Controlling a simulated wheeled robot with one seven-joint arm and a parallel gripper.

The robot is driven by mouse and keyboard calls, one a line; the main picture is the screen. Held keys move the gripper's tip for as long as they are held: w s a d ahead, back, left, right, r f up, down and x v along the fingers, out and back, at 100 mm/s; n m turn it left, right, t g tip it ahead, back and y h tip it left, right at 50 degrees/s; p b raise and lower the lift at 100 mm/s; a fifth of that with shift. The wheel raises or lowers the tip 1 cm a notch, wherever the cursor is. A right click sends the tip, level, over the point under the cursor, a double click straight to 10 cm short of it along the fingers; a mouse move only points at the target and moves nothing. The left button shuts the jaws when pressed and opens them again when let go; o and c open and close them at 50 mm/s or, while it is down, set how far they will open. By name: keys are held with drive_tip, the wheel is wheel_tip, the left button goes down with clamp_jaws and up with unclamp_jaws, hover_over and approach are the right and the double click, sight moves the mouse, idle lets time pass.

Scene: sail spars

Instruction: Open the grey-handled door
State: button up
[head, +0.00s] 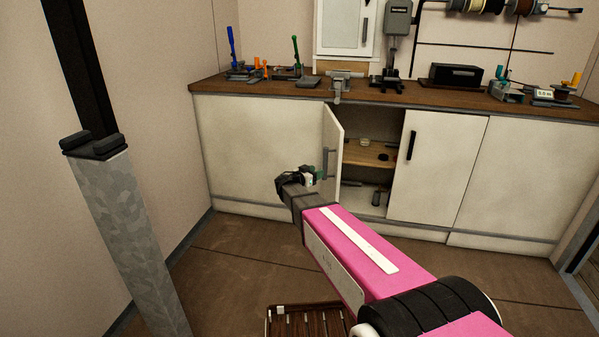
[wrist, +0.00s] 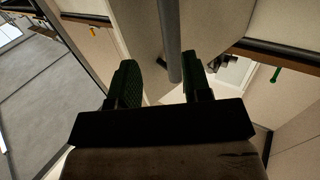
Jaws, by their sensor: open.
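The grey-handled door (head: 332,128) of the low white cabinet stands partly open, swung out toward me. Its grey handle (head: 330,162) is a vertical bar on the door's outer face. My gripper (head: 318,175) is at the lower part of this handle in the head view. In the wrist view the grey handle bar (wrist: 170,40) runs down between the two green fingers of my gripper (wrist: 161,68), which are apart. Whether either finger touches the bar I cannot tell. The lower end of the handle is partly hidden by the gripper.
The open cabinet shows a wooden shelf (head: 370,154) and dark items below. A closed door with a black handle (head: 412,145) is to the right. A wooden counter (head: 250,90) with tools runs above. A slatted crate (head: 303,322) lies on the floor; a grey post (head: 125,220) stands left.

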sight(324, 164)
drive_tip(key=shift+t, duration=0.3)
drive_tip(key=x, duration=0.4)
drive_tip(key=w+x, duration=0.1)
drive_tip(key=x, duration=0.2)
drive_tip(key=shift+a+r, duration=0.25)
drive_tip(key=shift+a, duration=0.05)
drive_tip(key=shift+w, duration=0.1)
drive_tip(key=c, duration=0.7)
